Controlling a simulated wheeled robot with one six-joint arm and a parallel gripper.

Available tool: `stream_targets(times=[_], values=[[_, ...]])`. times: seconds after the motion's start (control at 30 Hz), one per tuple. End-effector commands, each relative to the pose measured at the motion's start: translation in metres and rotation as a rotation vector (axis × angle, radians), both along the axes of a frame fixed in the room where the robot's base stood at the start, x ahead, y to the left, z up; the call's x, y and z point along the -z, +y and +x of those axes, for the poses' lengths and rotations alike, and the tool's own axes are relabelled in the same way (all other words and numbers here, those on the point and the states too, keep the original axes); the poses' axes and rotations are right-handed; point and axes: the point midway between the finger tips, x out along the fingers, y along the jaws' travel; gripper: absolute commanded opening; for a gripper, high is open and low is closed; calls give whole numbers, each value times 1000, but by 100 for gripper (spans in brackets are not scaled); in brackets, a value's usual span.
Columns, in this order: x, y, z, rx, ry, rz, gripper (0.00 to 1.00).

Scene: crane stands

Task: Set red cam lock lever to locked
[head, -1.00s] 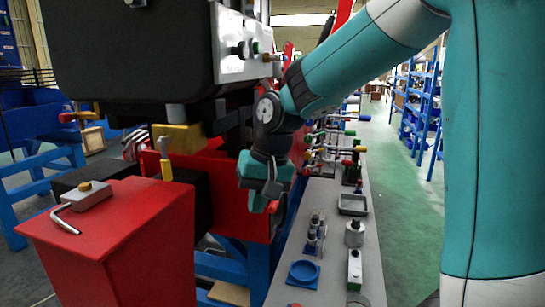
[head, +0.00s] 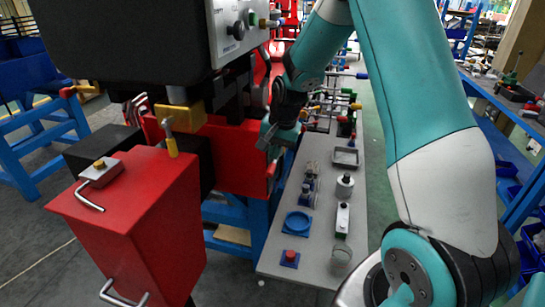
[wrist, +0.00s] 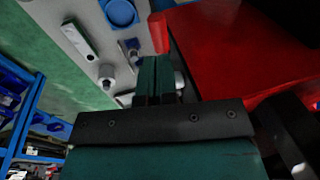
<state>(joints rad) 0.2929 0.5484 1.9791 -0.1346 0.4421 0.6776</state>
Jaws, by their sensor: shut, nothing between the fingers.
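In the head view a red piece (head: 271,172) shows just below my gripper at the body's right edge. Its pivot and its locked or unlocked position cannot be made out.
The grey bench (head: 318,240) holds a blue round dish (head: 297,223), a red button on a blue base (head: 290,256), a grey tray (head: 346,157) and several small fixtures. A red box (head: 140,215) stands at the left. A black housing overhangs the body.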

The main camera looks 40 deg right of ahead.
Motion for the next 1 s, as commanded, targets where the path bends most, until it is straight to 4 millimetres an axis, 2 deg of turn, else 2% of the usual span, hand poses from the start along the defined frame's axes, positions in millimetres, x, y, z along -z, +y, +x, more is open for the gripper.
stream_targets(times=[0.13, 0.3, 0.77, 1.0], values=[[21, 2, 4, 0, 3, 1, 0], [36, 3, 7, -1, 1, 1, 0], [41, 3, 8, 0, -3, -2, 0], [50, 1, 18, 2, -38, -47, 0]])
